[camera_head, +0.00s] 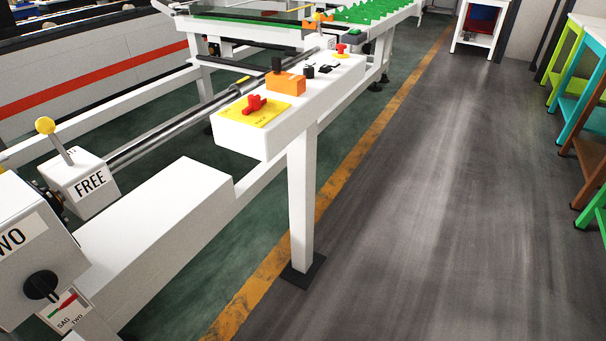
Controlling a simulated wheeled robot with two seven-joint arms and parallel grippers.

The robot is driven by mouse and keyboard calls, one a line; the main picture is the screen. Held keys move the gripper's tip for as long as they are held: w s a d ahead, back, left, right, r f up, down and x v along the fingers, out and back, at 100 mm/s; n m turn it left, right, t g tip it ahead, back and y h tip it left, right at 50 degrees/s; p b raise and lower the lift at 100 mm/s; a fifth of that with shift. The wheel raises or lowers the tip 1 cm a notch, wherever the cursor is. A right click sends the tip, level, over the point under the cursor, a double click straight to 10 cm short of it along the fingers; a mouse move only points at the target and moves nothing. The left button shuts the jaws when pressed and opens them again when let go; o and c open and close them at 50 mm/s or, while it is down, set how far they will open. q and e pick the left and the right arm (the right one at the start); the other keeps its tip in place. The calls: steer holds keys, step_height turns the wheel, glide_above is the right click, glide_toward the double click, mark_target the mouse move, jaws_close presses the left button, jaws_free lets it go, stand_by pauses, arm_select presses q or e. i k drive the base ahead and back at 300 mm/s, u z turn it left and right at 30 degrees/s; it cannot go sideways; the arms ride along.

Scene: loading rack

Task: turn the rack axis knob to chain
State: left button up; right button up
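A white control console (237,142) stands on a white post in the middle of the view. On its near end a red rotary knob (254,104) sits on a yellow plate (272,117) whose small lettering I cannot read. At the lower left a black knob (40,286) is on a white box marked "TWO", above a plate reading "SAG TWO". Beside it, a lever with a yellow ball (45,125) rises from a box marked "FREE" (90,182). No label reading "chain" is legible, so I cannot tell which control is the rack axis knob. Neither gripper is in view.
The console also carries an orange block (286,84), black controls and a red button (340,48) on yellow. A metal shaft (180,126) runs behind it. The grey floor (420,200) right of the yellow line is clear. Coloured stools (588,120) stand at the right edge.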

mark_target(309, 71)
steer(key=u, duration=0.5)
steer(key=k, duration=1.15)
steer(key=z, duration=0.25)
steer(key=i, duration=0.4)
steer(key=z, duration=0.75)
steer(key=i, duration=0.9)
steer(key=u, duration=0.7)
steer(key=i, duration=0.8)
steer(key=u, duration=0.85)
